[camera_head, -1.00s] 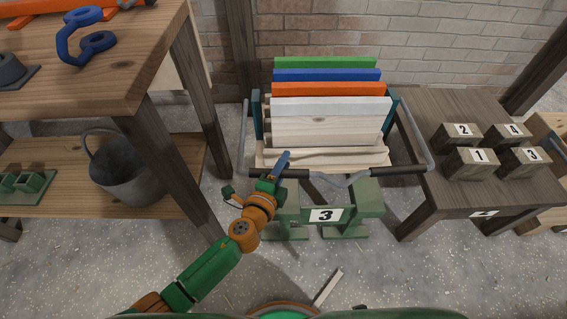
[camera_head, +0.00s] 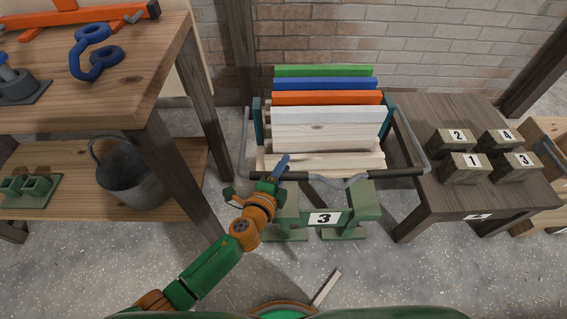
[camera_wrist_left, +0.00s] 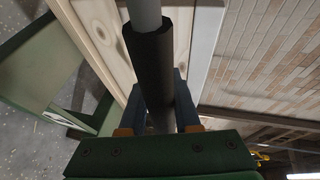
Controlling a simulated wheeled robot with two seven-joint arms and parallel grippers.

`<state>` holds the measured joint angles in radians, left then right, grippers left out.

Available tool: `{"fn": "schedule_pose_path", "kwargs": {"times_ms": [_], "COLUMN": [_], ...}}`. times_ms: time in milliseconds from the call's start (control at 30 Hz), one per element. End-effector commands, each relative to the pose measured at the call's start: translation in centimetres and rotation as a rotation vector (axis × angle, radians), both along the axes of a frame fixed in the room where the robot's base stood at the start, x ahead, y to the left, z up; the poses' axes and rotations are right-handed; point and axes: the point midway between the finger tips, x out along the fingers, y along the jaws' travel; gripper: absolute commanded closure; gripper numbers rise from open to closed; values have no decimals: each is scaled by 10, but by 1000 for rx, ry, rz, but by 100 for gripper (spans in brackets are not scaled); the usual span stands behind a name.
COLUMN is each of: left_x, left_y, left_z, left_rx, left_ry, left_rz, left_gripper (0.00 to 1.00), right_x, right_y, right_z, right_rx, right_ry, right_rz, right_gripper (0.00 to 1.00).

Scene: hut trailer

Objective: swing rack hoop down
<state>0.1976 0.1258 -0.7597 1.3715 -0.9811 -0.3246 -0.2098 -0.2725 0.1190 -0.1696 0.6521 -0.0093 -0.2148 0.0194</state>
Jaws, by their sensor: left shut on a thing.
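The rack hoop (camera_head: 354,181) is a grey metal bar with two black grips, running across the front of the rack (camera_head: 262,159) that holds upright boards. Its side arms reach back along both sides of the rack. My left gripper (camera_head: 282,168) is at the hoop's left black grip. In the left wrist view the black grip (camera_wrist_left: 154,65) runs between the two blue fingers of the left gripper (camera_wrist_left: 160,104), which are shut on it. The right gripper is not in view.
A green stand marked 3 (camera_head: 325,218) is below the hoop. A workbench (camera_head: 120,115) with a bucket (camera_head: 130,178) on its lower shelf is at left. A dark table (camera_head: 470,200) with numbered blocks (camera_head: 465,168) is at right. A loose strip (camera_head: 327,287) lies on the floor.

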Motion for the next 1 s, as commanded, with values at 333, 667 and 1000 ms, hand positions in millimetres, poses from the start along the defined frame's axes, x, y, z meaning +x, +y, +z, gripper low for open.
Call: {"fn": "schedule_pose_path", "kwargs": {"times_ms": [333,667,1000], "left_x": [1,0,-55], "left_y": [1,0,24], "left_z": [2,2,17], "left_rx": [1,0,0], "left_ry": [6,5,10], "left_rz": [2,1,2], "left_gripper": [67,39,39], "right_x": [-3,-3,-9], "right_y": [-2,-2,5], "right_z": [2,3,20], "right_rx": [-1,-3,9], "right_ry": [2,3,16], "right_rz": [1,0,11], "right_gripper": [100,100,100]}}
